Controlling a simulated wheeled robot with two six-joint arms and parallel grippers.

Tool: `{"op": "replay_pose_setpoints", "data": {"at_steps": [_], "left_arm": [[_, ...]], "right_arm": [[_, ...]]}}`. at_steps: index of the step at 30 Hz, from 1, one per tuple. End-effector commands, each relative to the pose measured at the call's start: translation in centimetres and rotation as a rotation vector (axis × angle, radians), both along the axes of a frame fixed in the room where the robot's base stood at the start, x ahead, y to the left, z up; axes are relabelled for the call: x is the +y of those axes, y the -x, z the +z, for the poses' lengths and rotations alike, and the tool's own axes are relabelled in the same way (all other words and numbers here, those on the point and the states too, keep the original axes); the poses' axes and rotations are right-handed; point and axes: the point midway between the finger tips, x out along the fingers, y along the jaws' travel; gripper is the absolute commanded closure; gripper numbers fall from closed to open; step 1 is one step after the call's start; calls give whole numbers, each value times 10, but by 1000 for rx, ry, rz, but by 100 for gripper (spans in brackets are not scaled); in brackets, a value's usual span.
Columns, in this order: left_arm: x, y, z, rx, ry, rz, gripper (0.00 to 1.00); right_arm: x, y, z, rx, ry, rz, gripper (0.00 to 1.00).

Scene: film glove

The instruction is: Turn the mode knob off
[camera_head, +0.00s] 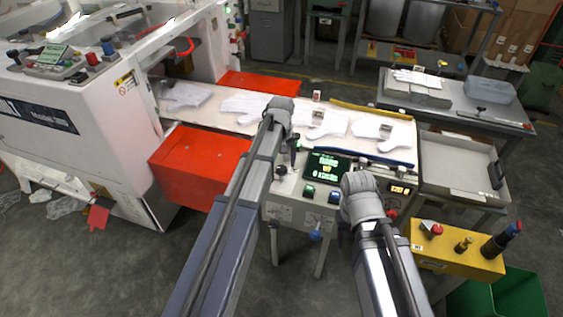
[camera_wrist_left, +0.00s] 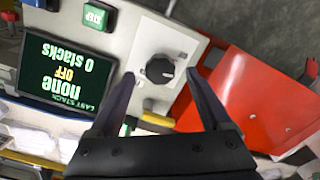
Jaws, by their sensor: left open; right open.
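The mode knob (camera_wrist_left: 159,69) is a black round knob with a pale mark on a white square plate, on the grey control panel. In the left wrist view it appears between the fingertips of my left gripper (camera_wrist_left: 160,74), which is open. I cannot tell whether the fingers touch it. In the head view my left gripper (camera_head: 291,158) is over the left part of the panel (camera_head: 285,186). The display (camera_wrist_left: 66,72) appears upside down in the wrist view and reads "none", "OFF" and "0 stacks". My right gripper (camera_head: 343,229) is low at the panel's front, mostly hidden by its own wrist.
A green STEP button (camera_wrist_left: 97,16) is near the knob. White gloves (camera_head: 318,124) lie on the conveyor behind. A yellow box (camera_head: 450,252) with buttons is at the right.

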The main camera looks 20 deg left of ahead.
Motion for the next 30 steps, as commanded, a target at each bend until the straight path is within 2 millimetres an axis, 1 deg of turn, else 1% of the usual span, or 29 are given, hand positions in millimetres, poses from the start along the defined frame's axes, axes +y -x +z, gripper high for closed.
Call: {"op": "replay_pose_setpoints", "data": {"at_steps": [1,3,7,11,14,28,30], "left_arm": [[0,0,14,0,0,0,18],[0,0,24,0,0,0,18],[0,0,41,0,0,0,18],[0,0,52,0,0,0,18],[0,0,55,0,0,0,18],[0,0,53,0,0,0,18],[-5,7,53,2,-1,-17,18]], "right_arm": [[0,0,14,0,0,0,50],[0,0,24,0,0,0,50],[0,0,41,0,0,0,50],[0,0,52,0,0,0,50],[0,0,55,0,0,0,50],[0,0,53,0,0,0,50],[0,0,53,0,0,0,50]]}}
